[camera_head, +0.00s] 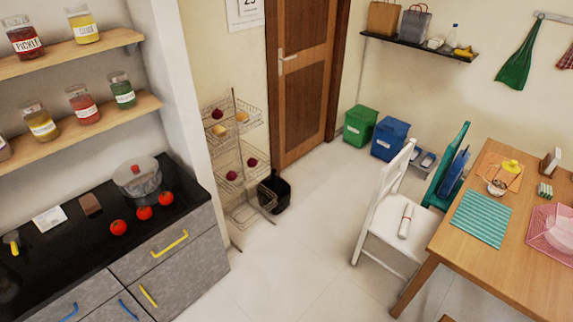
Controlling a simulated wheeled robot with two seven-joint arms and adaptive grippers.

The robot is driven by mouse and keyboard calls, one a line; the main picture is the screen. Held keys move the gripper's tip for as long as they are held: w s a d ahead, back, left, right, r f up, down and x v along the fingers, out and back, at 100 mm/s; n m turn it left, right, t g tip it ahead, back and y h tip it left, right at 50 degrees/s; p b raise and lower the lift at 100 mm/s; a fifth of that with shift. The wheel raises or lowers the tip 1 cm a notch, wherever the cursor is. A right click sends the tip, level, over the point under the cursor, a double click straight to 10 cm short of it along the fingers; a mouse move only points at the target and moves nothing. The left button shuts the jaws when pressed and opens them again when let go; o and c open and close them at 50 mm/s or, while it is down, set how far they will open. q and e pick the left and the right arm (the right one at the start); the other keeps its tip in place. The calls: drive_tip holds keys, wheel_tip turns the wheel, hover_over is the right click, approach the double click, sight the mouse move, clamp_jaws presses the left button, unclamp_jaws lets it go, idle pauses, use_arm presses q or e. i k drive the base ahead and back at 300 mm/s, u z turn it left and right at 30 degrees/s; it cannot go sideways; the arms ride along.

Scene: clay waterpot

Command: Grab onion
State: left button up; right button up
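Several round, dark red items that look like onions sit in the tiered wire rack by the wall. One onion (218,114) is in the upper left basket. Another onion (252,162) is in the lower right basket, and a third onion (231,175) is in the lower left basket. The wire rack (233,146) stands on the floor between the counter's end wall and the brown door. Neither of my grippers shows in the head view.
A black bin-like object (274,192) stands on the floor right of the rack. The black counter (85,220) with tomatoes (144,212) and a pot (137,178) is at left. A white chair (385,215) and wooden table (470,257) are at right. The middle floor is clear.

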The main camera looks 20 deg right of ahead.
sight(231, 177)
drive_tip(key=z, duration=0.65)
drive_tip(key=i, duration=1.8)
drive_tip(key=u, duration=0.1)
